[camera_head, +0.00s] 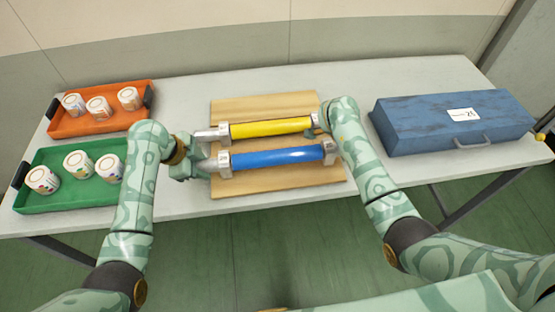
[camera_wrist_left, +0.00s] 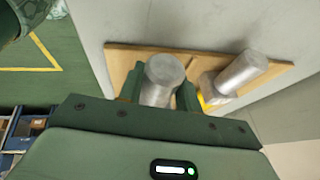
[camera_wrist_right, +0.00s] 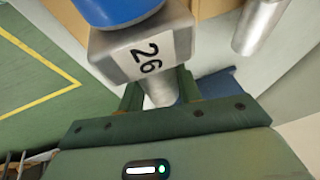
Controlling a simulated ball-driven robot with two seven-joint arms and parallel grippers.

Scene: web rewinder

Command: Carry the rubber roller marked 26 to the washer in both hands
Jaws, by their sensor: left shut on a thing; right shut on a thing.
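The blue rubber roller (camera_head: 278,157) has metal end blocks; one block reads 26 in the right wrist view (camera_wrist_right: 150,57). It lies over a wooden board, level and parallel to a yellow roller (camera_head: 270,128). I cannot tell whether it touches the board. My left gripper (camera_head: 203,168) is shut on its left metal shaft end, which shows in the left wrist view (camera_wrist_left: 160,80). My right gripper (camera_wrist_right: 160,92) is shut on its right shaft end; the right arm hides this grip in the head view. No washer is clearly identifiable.
The wooden board (camera_head: 280,182) lies mid-table. A blue box (camera_head: 420,125) with a handle and a number label, perhaps 25, stands right. Orange (camera_head: 92,128) and green (camera_head: 60,199) trays with white cups stand left. The table between board and box is partly bare.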

